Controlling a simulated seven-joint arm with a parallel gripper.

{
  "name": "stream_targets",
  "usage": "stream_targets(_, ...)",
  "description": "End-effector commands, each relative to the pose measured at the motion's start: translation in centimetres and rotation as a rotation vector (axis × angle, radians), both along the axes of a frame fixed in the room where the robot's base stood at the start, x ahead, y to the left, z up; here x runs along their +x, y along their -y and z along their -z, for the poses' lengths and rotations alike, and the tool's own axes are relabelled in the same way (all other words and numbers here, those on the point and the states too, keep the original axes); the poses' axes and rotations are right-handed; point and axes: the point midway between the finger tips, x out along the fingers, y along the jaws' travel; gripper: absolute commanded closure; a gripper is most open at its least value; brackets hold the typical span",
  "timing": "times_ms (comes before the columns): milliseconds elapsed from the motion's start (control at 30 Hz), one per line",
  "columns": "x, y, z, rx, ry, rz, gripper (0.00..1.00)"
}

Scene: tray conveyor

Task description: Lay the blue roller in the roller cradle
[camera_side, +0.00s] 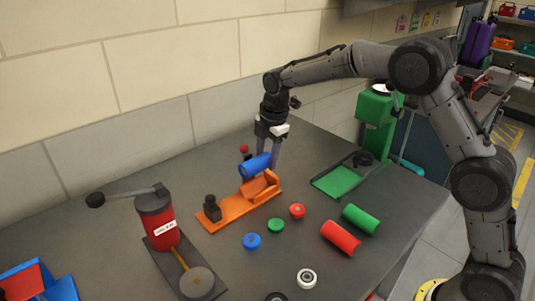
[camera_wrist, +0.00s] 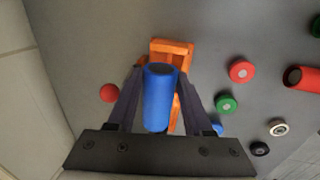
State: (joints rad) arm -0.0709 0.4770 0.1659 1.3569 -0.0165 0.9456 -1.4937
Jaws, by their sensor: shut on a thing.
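The blue roller (camera_side: 255,166) is held between the fingers of my gripper (camera_side: 268,152), which is shut on it. In the wrist view the blue roller (camera_wrist: 158,97) fills the space between both fingertips, with its dark end face showing. The orange roller cradle (camera_side: 262,186) stands on the table just below the roller, and the roller looks slightly tilted. In the wrist view part of the orange cradle (camera_wrist: 172,47) shows beyond the roller, the rest hidden behind it. I cannot tell whether roller and cradle touch.
A red roller (camera_side: 340,237) and a green roller (camera_side: 361,219) lie to the right. Red, green and blue caps (camera_side: 251,241) lie in front of the cradle. A red press (camera_side: 157,222) with a long lever stands at left, and a green machine (camera_side: 376,108) at the back right.

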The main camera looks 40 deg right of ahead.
Motion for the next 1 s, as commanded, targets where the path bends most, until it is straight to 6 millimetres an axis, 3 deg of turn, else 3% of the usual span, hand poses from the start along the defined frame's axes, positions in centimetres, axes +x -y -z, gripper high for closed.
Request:
stream_targets(700, 0.0, 0.0, 4.8, 0.001, 0.001, 0.001, 1.00)
stream_targets(1000, 0.0, 0.0, 5.4, 0.001, 0.002, 0.001, 1.00)
